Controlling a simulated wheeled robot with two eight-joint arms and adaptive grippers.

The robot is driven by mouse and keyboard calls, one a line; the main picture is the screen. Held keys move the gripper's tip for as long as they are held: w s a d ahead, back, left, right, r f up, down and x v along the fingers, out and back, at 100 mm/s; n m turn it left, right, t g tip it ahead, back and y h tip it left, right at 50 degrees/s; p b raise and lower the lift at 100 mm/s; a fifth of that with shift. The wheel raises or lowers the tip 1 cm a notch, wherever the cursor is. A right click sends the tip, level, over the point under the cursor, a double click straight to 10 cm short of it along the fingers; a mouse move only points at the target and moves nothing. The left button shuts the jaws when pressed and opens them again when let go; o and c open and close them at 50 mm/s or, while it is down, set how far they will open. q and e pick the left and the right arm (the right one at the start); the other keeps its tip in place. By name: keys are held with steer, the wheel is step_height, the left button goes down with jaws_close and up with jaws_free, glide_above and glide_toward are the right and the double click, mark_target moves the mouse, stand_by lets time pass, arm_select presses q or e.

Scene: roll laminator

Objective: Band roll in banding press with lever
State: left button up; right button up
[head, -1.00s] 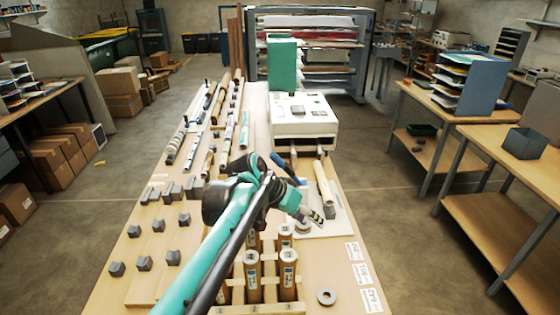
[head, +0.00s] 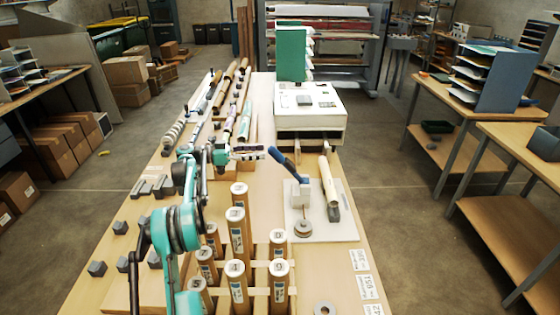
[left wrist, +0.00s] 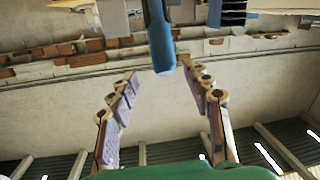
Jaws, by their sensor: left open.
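The banding press (head: 299,193) stands on a pale base plate (head: 345,228) right of the table's middle. Its lever has a blue handle (head: 283,160) that tilts up to the left. A cream roll (head: 327,180) rests at the press's right, its near end at a grey block (head: 334,212). My left gripper (head: 262,153) is open and empty, just left of the handle's upper end, fingers pointing right. In the left wrist view the handle (left wrist: 160,45) reaches in ahead, between the spread fingertips (left wrist: 162,87); contact is not shown. My right gripper is out of view.
Long rolls lie at the back left, grey blocks (head: 97,268) at the front left.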

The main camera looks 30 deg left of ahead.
mark_target(277, 155)
arm_select(q)
steer(key=w+d+b, duration=0.1)
steer(key=w+d+f, duration=0.1)
steer(key=w+d, duration=0.1)
steer(key=w+d+f+b, duration=0.1)
steer(key=d, duration=0.1)
steer(key=shift+w+d+f+b, duration=0.15)
steer(key=shift+w+f+b, duration=0.1)
steer(key=shift+w+b, duration=0.15)
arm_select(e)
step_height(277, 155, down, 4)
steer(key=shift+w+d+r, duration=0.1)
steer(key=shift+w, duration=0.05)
arm_select(q)
jaws_close()
